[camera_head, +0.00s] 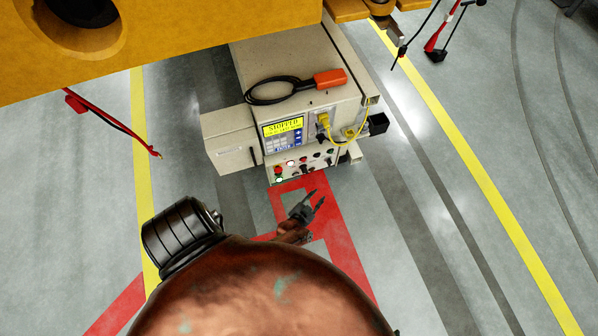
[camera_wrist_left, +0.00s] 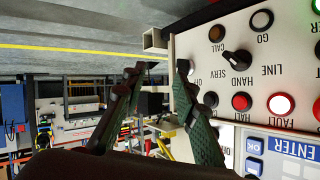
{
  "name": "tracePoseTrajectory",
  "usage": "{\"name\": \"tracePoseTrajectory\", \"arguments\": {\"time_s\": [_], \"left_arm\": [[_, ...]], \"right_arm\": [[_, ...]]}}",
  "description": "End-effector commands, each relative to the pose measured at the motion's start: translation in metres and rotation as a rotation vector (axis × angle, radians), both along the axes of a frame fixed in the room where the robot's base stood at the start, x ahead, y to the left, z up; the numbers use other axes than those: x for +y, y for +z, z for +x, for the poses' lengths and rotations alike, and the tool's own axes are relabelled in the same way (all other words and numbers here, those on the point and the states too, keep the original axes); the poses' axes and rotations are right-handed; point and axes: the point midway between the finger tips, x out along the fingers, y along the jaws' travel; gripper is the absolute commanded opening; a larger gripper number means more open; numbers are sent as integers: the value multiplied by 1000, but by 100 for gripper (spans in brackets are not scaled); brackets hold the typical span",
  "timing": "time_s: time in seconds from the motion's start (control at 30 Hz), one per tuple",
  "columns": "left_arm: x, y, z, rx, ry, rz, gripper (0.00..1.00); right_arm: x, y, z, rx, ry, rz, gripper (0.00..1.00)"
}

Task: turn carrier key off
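The carrier (camera_head: 285,75) is a beige cabinet with a yellow display reading STOPPED. Its lower control panel (camera_head: 305,165) has small buttons and knobs. In the left wrist view the panel (camera_wrist_left: 245,85) fills the right side, with its labels upside down and a black selector knob (camera_wrist_left: 237,63). My left gripper (camera_head: 315,197) is just in front of the panel, fingers apart and nothing visible between them. In the left wrist view the gripper (camera_wrist_left: 158,78) has one finger overlapping the panel's left edge by a partly hidden label. I cannot make out the key; that finger may hide it. My right gripper is out of view.
An orange-and-black cable device (camera_head: 328,78) lies on the cabinet top. A yellow plug (camera_head: 323,120) and cable stick out above the panel. A large yellow structure (camera_head: 180,35) hangs over the upper left. The grey floor (camera_head: 430,180) at right is mostly clear.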

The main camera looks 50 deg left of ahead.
Motion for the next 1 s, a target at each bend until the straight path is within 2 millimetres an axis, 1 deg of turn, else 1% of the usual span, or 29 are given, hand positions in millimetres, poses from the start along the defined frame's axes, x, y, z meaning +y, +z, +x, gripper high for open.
{"name": "tracePoseTrajectory", "arguments": {"time_s": [0.03, 0.4, 0.5, 0.6, 0.7, 1.0], "left_arm": [[-2, 1, -10, 20, -14, -9, 27], [-11, -19, -73, 156, -79, -72, 27], [-13, -22, -86, 184, -89, -84, 27], [-14, -26, -96, 206, -97, -92, 27], [-15, -28, -101, 219, -100, -97, 27], [-16, -29, -104, 224, -101, -100, 27]], "right_arm": [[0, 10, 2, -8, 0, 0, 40], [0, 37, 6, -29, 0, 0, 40], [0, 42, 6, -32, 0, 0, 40], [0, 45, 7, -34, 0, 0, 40], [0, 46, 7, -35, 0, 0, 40], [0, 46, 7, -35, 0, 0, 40]]}}
